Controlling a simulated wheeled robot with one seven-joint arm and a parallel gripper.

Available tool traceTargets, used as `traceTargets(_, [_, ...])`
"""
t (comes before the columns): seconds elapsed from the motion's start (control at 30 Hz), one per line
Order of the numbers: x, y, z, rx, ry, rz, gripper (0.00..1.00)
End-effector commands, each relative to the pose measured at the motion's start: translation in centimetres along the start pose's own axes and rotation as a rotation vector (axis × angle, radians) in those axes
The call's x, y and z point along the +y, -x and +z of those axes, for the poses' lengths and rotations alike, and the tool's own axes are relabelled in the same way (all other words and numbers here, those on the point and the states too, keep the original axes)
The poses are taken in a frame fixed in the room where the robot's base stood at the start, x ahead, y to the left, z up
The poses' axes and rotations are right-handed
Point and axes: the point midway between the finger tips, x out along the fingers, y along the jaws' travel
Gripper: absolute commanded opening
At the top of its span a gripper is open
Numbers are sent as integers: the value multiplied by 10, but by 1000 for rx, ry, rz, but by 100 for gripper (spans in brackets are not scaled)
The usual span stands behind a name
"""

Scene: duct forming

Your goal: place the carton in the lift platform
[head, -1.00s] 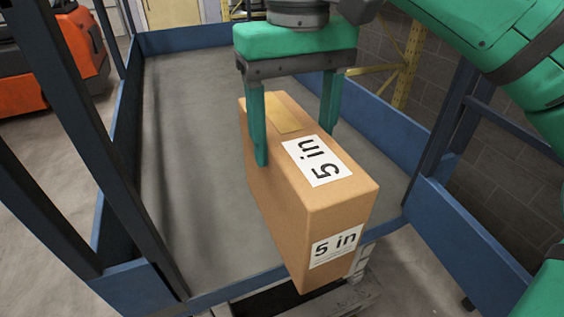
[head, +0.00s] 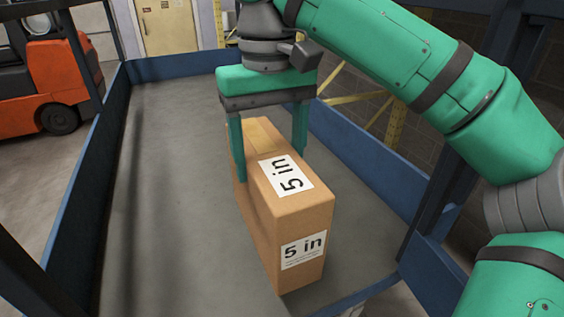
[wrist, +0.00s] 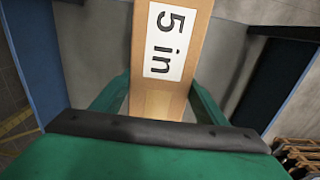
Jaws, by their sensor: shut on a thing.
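The carton (head: 290,215) is a tall brown box with "5 in" labels on its top and near end. My gripper (head: 271,163) is shut on it from above, one finger on each long side. In the wrist view the carton (wrist: 166,100) shows between the fingers of my gripper (wrist: 160,95). The lift platform (head: 170,190) has a grey floor and low blue side walls. The carton is upright over the right part of this floor, inside the walls. I cannot tell whether its base touches the floor.
Blue walls (head: 85,190) and dark posts edge the platform. An orange forklift (head: 40,95) stands outside at the left. A yellow rack (head: 395,125) is beyond the right wall. The platform floor left of the carton is clear.

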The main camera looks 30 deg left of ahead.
Motion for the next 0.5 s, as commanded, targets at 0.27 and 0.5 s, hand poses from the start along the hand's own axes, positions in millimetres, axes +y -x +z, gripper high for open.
traceTargets(0.27, [-8,-31,-42,-1,3,-3,4])
traceTargets(0.5, [-10,-56,-63,0,0,-2,4])
